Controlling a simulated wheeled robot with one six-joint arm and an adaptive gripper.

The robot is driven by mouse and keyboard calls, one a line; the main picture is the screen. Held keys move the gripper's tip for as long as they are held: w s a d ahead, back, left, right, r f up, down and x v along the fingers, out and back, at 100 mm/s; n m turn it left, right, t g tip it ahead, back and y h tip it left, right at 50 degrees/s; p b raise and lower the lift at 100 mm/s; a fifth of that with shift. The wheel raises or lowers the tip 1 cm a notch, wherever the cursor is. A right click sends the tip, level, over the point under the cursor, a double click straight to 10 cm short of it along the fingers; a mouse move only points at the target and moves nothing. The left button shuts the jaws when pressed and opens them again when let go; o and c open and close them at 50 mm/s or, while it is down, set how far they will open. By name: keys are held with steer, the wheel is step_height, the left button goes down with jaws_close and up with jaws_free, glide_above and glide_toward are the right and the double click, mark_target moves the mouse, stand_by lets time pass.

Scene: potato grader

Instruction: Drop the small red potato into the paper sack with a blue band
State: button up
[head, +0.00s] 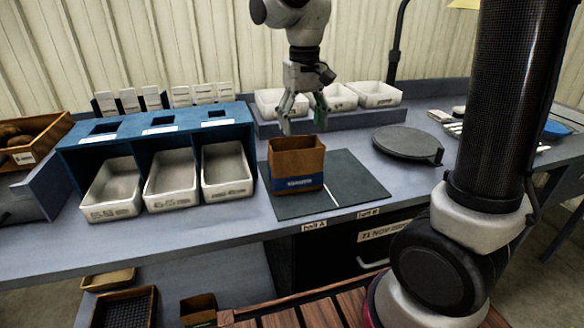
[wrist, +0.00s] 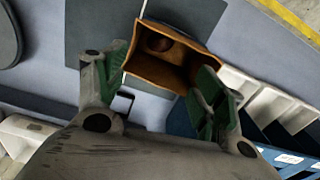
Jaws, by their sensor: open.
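The brown paper sack (head: 296,160) with a blue band stands upright and open-topped on a dark mat on the bench. In the wrist view I look into the open mouth of the sack (wrist: 147,68). A round reddish-brown potato (wrist: 158,41) lies inside it, against the far side in that view. In the head view the sack's walls hide it. My gripper (head: 303,114) is open and empty, above and slightly behind the sack. Its green-padded fingers (wrist: 160,72) are spread apart in the wrist view.
A blue stand (head: 70,160) with several white trays (head: 170,179) is left of the sack. More white bins (head: 375,95) line the raised back shelf. A round dark turntable (head: 408,143) is at right. The dark mat (head: 357,184) right of the sack is clear.

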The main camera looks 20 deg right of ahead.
step_height(320, 180, up, 9)
steer(key=s+d+f+t, duration=0.2)
steer(key=s+d, duration=0.5)
steer(key=s, duration=0.2)
steer(key=s+d+f+m+t, duration=0.1)
steer(key=s+d+f+t, duration=0.1)
steer(key=s+d, duration=0.6)
steer(key=shift+s+f, duration=0.6)
steer(key=shift+s, duration=0.45)
